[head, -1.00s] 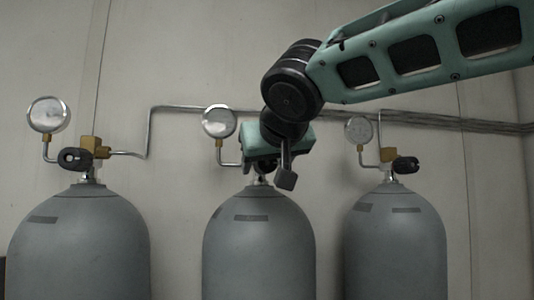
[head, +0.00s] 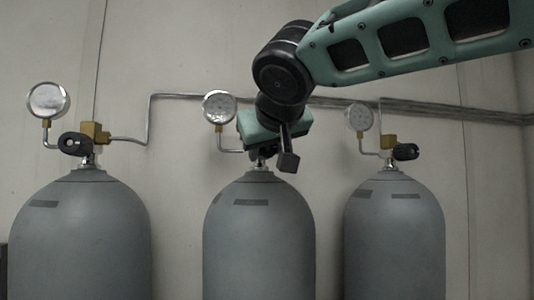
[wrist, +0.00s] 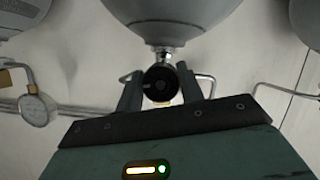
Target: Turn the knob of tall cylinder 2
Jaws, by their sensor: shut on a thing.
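Three tall grey cylinders stand in a row against the wall. On the middle cylinder (head: 259,240), the black knob (wrist: 161,84) sits between the fingers of my gripper (wrist: 159,78) in the wrist view. The gripper is shut on this knob, with one finger on each side. A pale mark shows on the knob's dark face. In the head view my gripper (head: 276,146) hides the knob and most of the valve. The round gauge (head: 219,106) of this cylinder shows to the left of the gripper.
The left cylinder (head: 80,235) has a black knob (head: 74,143), a brass valve and a gauge (head: 47,100). The right cylinder (head: 394,240) has a similar knob (head: 405,152) and gauge (head: 359,117). Thin metal pipes (head: 185,95) run along the wall behind.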

